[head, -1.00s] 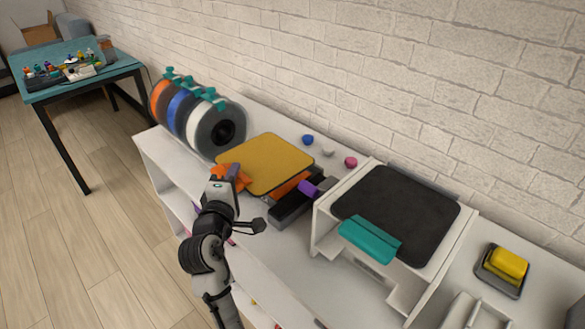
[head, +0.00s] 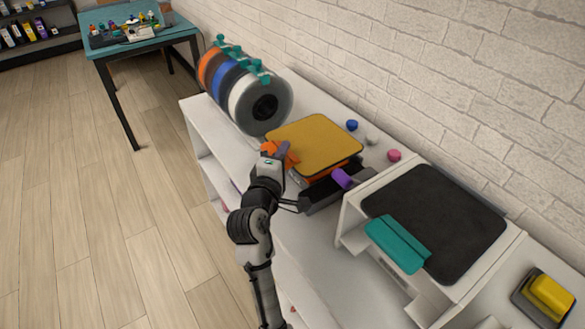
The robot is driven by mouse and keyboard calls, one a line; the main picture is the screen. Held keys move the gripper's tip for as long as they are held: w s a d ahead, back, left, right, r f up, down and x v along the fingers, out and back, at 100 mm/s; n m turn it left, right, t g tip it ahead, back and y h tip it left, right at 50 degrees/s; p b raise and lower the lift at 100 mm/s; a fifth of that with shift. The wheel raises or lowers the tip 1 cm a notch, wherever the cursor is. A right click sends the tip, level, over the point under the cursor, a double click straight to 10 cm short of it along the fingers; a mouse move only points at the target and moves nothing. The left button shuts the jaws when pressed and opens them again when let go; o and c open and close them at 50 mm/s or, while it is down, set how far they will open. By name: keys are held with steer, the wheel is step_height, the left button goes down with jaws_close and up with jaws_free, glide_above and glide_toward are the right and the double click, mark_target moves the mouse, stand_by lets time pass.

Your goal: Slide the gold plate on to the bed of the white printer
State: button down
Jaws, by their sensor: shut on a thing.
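The gold plate (head: 317,144) lies roughly level on the white bench top, over a dark and orange thing (head: 333,172). An orange tab (head: 272,150) shows at its near left corner. My gripper (head: 284,155) is shut on the gold plate at this tab; its fingertips are partly hidden. The white printer (head: 348,222) stands to the right, apart from the plate. A black sheet (head: 436,218) with a teal tab (head: 397,244) covers its top, and I cannot tell whether this sheet is its bed.
Filament spools (head: 245,88) stand close left of the plate. A purple thing (head: 342,178) sits between plate and printer. Small blue (head: 352,125) and pink (head: 394,155) balls lie behind, near the brick wall. A yellow block (head: 549,293) is at far right.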

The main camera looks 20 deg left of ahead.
steer(key=shift+f, duration=2.85)
steer(key=shift+f, duration=0.2)
steer(key=c, duration=1.3)
jaws_free()
